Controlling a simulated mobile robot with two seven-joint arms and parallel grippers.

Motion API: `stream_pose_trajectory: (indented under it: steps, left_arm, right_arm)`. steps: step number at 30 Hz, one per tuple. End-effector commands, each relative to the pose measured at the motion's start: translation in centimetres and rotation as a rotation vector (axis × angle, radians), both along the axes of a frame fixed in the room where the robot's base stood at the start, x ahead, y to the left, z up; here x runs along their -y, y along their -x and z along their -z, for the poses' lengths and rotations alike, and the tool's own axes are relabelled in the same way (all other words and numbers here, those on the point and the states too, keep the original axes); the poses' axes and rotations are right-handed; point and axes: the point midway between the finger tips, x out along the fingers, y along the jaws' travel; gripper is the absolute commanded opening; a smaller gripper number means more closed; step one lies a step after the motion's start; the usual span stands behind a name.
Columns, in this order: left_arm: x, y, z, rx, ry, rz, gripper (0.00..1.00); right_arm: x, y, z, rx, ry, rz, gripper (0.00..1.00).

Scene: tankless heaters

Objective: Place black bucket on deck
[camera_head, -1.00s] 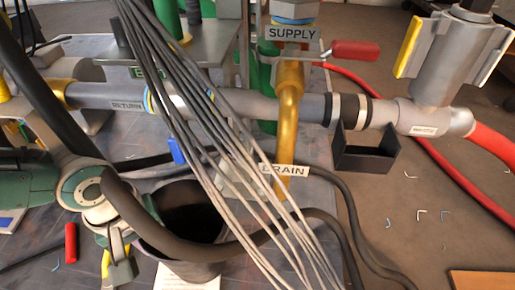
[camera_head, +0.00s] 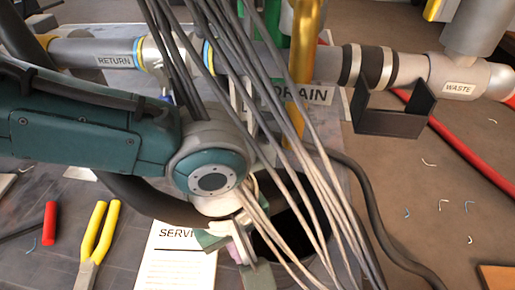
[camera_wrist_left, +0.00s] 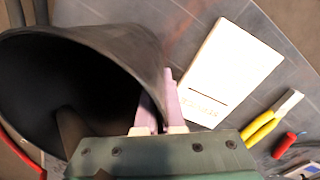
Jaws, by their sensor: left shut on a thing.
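The black bucket (camera_head: 292,240) is low in the middle of the head view, its dark opening partly covered by hanging grey cables. My left gripper (camera_head: 240,245) reaches in from the left and is shut on the bucket's rim. In the left wrist view the bucket (camera_wrist_left: 85,70) fills the left side, and the fingers (camera_wrist_left: 163,103) pinch the wall at its rim. The bucket's base is hidden, so I cannot tell whether it touches the surface below. The grey deck (camera_head: 50,268) shows at the lower left. My right gripper is not in view.
Grey cables (camera_head: 255,100) hang in front of the bucket and my left wrist. A service sheet (camera_head: 175,262), yellow-handled pliers (camera_head: 97,240) and a red cylinder (camera_head: 50,222) lie to the left. A black open holder (camera_head: 392,120) hangs under the waste pipe (camera_head: 460,75).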

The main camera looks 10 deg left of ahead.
Motion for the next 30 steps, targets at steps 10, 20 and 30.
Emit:
stream_pose_trajectory:
  steps: [10, 20, 30]
  left_arm:
    - [0.0, 0.0, 0.3, 0.0, 0.002, -0.001, 0.0]
    - [0.0, 0.0, 0.2, 0.001, 0.001, 0.0, 0.35]
    - [0.0, 0.0, -1.1, 0.0, 0.001, -0.001, 0.35]
  right_arm:
    - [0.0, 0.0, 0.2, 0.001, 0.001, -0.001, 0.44]
    - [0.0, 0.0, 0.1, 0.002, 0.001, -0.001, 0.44]
    - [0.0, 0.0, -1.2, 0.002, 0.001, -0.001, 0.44]
